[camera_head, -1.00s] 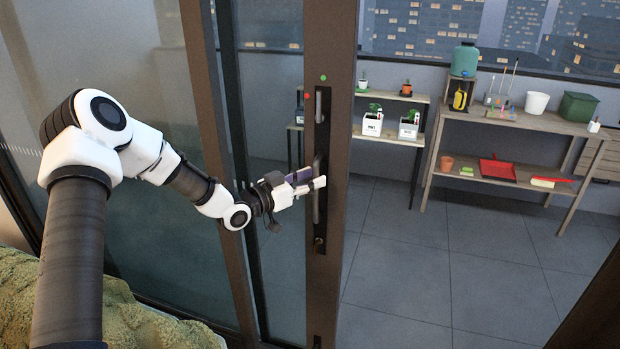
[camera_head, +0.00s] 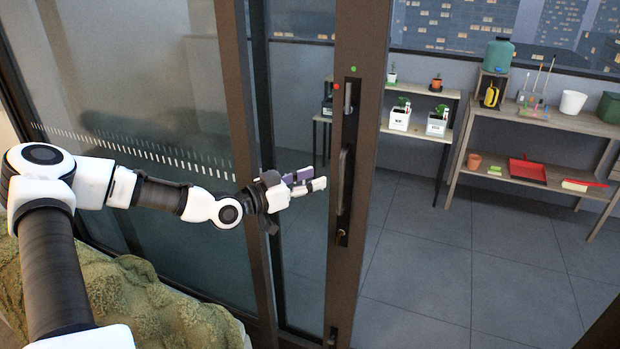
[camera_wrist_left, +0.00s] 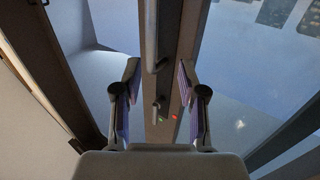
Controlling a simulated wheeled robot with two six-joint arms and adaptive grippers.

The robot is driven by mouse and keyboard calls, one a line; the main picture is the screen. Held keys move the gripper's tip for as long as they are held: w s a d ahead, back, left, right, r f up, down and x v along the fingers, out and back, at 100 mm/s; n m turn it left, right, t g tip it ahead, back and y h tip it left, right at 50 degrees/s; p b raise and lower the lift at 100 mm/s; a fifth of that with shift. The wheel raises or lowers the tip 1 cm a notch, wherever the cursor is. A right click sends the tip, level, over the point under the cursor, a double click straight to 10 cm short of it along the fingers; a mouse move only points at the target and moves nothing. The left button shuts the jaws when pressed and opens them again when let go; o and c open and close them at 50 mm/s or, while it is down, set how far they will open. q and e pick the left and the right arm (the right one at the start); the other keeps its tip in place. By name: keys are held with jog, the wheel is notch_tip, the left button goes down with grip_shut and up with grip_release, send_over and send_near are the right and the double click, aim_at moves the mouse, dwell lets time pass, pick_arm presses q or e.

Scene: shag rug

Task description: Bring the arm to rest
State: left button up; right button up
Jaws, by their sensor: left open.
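My left gripper (camera_head: 308,183) is open and empty in the head view, with white and purple fingers pointing right. It is just left of the dark vertical handle (camera_head: 343,180) on the sliding door's frame (camera_head: 362,215), with a visible gap between them. In the left wrist view my left gripper (camera_wrist_left: 160,100) has its two fingers spread apart, and the door handle (camera_wrist_left: 150,35) runs vertically ahead, between and beyond them. My left arm reaches in from the left of the head view. My right gripper does not show.
Glass panels (camera_head: 140,130) stand behind my left arm. A green shag rug (camera_head: 150,300) lies at lower left. Beyond the door opening is clear tiled floor (camera_head: 440,270), with a workbench (camera_head: 540,120) and a plant shelf (camera_head: 425,135) at the back.

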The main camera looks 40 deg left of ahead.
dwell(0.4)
pick_arm(q)
jog(key=s+d+f+m+g, duration=0.1)
jog(key=s+d+f+g, duration=0.4)
jog(key=f, duration=0.5)
jog(key=s+d+f+m+g, duration=0.1)
jog(key=s+d+f+g, duration=0.2)
jog(key=s+d+f, duration=0.35)
jog(key=s+d+f+g, duration=0.35)
jog(key=d+f, duration=0.25)
jog(key=f, duration=0.7)
jog(key=s+f+n+g+y, duration=0.2)
jog(key=s+f+n, duration=0.1)
jog(key=s, duration=0.5)
jog(key=s+d+f+n+g+y, duration=0.1)
jog(key=s+f+n+g+y, duration=0.2)
jog(key=s, duration=0.6)
jog(key=shift+s+f+g+y, duration=0.15)
jog(key=shift+g+y, duration=0.15)
jog(key=shift+g, duration=0.05)
